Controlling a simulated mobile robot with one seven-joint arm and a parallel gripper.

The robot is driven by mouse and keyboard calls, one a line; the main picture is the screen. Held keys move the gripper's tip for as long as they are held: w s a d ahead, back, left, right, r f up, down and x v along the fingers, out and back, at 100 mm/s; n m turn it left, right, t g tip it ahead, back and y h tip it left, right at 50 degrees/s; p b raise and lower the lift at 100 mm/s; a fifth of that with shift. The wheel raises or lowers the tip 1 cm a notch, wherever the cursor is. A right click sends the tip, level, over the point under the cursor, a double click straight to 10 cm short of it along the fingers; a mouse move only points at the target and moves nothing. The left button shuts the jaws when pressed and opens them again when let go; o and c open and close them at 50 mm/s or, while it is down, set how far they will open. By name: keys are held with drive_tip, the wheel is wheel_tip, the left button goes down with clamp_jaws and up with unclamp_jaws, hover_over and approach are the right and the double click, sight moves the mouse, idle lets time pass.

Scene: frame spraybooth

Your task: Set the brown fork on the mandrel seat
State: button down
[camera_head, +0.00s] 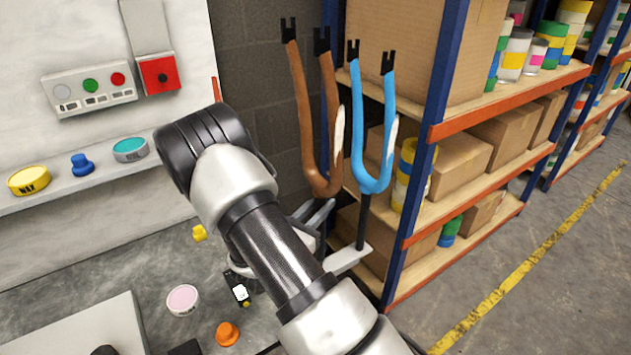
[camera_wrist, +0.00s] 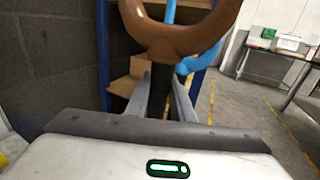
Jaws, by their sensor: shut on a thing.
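The brown fork (camera_head: 308,125) stands upright with its two legs up and black tips on top. My gripper (camera_head: 317,214) is shut on its dark lower stem, just under the crown. In the wrist view, the brown fork's crown (camera_wrist: 178,38) fills the top middle, and the stem runs down between the fingers of my gripper (camera_wrist: 160,88). A pale grey bracket (camera_head: 346,261) lies low beside the gripper and carries a dark post under the blue fork. I cannot make out a free mandrel seat; my arm hides part of that area.
A blue fork (camera_head: 372,184) stands upright close to the right of the brown fork. Shelving with a blue upright (camera_head: 420,165) and boxes is just behind. A bench (camera_head: 75,265) with paint tins and caps is at left. The floor at right is clear.

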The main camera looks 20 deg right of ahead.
sight(316, 193)
drive_tip(key=shift+r+p, duration=1.9)
drive_tip(key=shift+r, duration=0.85)
